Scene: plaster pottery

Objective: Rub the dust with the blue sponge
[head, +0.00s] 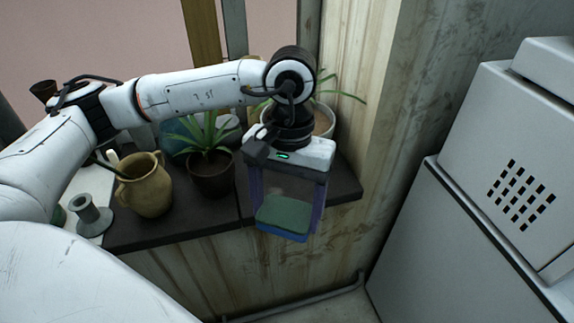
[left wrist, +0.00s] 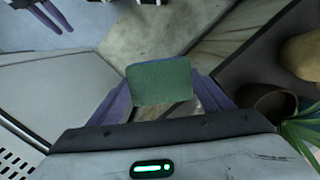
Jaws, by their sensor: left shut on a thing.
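My left gripper (head: 284,222) is shut on the blue sponge (head: 283,215), which has a green face up and a blue layer below. The gripper points down and holds the sponge in front of the dark ledge, above the floor. In the left wrist view, the sponge (left wrist: 161,82) shows its green face between the two purple fingers. Purple fingers at the top left edge of that view look like my right gripper (left wrist: 48,14); it is partly cut off. I cannot make out a distinct patch of dust; the wall (head: 350,100) has dark streaks.
A white cabinet (head: 450,220) stands at the right. A pipe (head: 300,301) runs low along the wall.

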